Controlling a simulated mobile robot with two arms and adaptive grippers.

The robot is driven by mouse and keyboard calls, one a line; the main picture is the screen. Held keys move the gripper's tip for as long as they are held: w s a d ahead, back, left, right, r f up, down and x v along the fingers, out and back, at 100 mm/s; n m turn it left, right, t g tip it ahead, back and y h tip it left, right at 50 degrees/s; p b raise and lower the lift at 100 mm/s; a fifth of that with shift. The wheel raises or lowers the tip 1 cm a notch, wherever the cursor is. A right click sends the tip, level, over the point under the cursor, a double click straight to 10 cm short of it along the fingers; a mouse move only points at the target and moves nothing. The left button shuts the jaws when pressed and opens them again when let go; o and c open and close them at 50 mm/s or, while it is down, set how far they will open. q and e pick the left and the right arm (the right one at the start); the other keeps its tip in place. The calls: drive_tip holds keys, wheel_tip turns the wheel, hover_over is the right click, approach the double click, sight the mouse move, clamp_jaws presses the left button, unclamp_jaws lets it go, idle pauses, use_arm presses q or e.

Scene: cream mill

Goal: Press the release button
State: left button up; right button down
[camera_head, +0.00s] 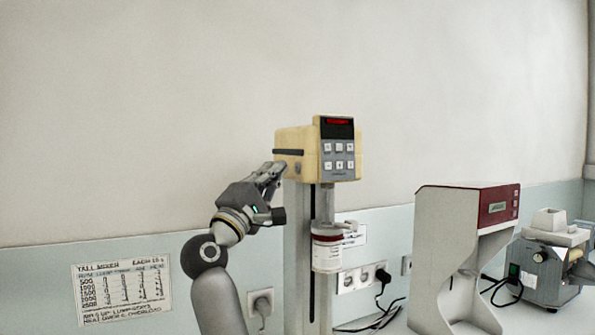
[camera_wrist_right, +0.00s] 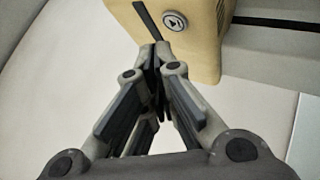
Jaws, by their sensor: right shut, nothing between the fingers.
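The cream mixer head (camera_head: 293,140) sits on a tall grey column, with a keypad and red display on its front. In the right wrist view, a round grey button with a triangle mark (camera_wrist_right: 175,21) is on the side of the cream housing (camera_wrist_right: 205,45). My right gripper (camera_head: 277,169) is beside the left side of the head, fingers pointing at it. Its fingers are shut and empty. In the wrist view the fingertips (camera_wrist_right: 155,58) appear just below and left of the button; I cannot tell whether they touch the housing. My left gripper is not in view.
A white-labelled container (camera_head: 326,252) is at the column below the head. A red and white machine (camera_head: 470,240) and a grey device (camera_head: 545,265) stand at the right. A handwritten chart (camera_head: 121,291) is on the wall, with sockets and black cables nearby.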

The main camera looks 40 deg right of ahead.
drive_tip(key=a, duration=0.2)
drive_tip(key=w+a+b, duration=0.1)
drive_tip(key=a, duration=0.1)
drive_tip(key=shift+a, duration=0.1)
idle(0.7)
